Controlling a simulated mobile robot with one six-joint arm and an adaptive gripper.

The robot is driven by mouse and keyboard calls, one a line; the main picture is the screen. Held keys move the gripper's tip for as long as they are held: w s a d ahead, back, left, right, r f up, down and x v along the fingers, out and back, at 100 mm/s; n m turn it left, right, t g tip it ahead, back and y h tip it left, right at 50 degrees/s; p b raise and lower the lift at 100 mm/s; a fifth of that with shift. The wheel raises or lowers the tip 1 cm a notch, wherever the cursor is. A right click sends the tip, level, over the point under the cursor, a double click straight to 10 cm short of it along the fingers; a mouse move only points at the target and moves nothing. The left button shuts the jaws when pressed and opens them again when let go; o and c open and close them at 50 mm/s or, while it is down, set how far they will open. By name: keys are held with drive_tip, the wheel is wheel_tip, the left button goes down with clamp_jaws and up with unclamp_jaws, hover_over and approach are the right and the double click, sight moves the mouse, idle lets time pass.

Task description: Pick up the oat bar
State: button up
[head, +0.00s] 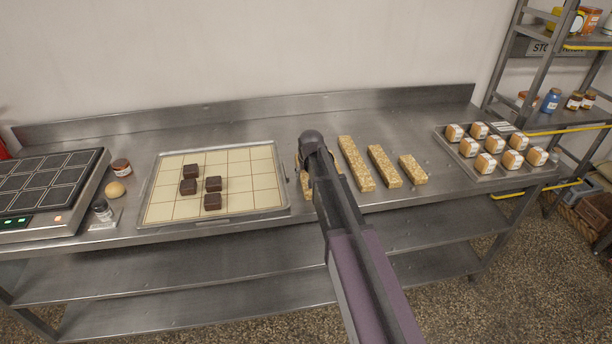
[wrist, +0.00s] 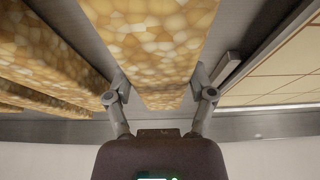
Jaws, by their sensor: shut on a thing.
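My gripper (wrist: 162,88) is shut on an oat bar (wrist: 150,35). In the wrist view, one finger is on each side of the bar, which is long, golden and grainy. In the head view my arm covers most of this bar and my fingertips; only a sliver of the bar shows beside the arm. Three more oat bars stand in a row to its right: a long one (head: 356,164), a middle one (head: 384,167) and a short one (head: 413,170). I cannot tell whether the held bar touches the counter.
A tray with a cream grid (head: 245,163) bearing several dark brown cubes lies left of my arm. A griddle-like device (head: 48,185) is at the far left. A tray (head: 497,182) of small pale-and-orange blocks is at the right. The counter (head: 330,105) has a raised back edge.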

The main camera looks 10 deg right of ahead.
drive_tip(key=shift+r, duration=0.15)
wheel_tip(320, 180, up, 3)
drive_tip(key=p, duration=0.3)
drive_tip(key=shift+s+r+p, duration=0.2)
drive_tip(key=shift+r+p, duration=0.15)
drive_tip(key=shift+p, duration=0.2)
drive_tip(key=s+d, duration=0.2)
drive_tip(key=s, duration=0.2)
drive_tip(key=s+d, duration=0.2)
drive_tip(key=s, duration=0.3)
drive_tip(key=s+d+r+p, duration=0.1)
drive_tip(key=s+d, duration=0.1)
drive_tip(key=s, duration=0.2)
drive_tip(key=shift+s+d, duration=0.3)
drive_tip(key=shift+s, duration=0.05)
drive_tip(key=shift+s+d, duration=0.15)
drive_tip(key=shift+s, duration=0.05)
